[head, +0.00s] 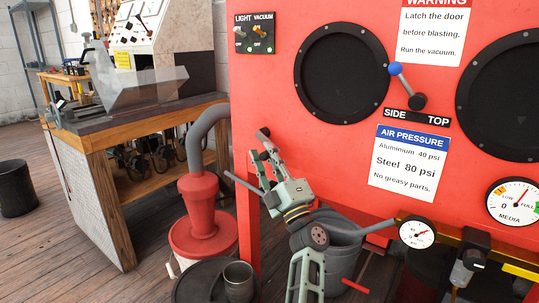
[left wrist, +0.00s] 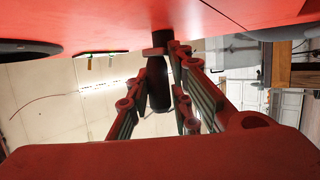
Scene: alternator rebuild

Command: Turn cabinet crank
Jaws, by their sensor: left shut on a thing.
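The cabinet crank shows in the left wrist view as a dark round grip (left wrist: 158,85) standing out from the red cabinet face. In the head view a dark piece of the crank (head: 263,133) shows at the cabinet's left side, mostly hidden by my gripper. My left gripper (head: 266,168) reaches up from below and is shut on this grip. In the left wrist view its two fingers (left wrist: 160,100) lie on either side of the grip. The crank's pivot is hard to make out. My right gripper is not in view.
The red cabinet (head: 290,200) carries a blue-knobbed lever (head: 395,68), two switches (head: 254,33) and round black ports (head: 342,73). A grey bucket (head: 345,262) stands below my gripper. A red-topped vacuum (head: 201,212) with a grey hose and a workbench (head: 130,125) are at left.

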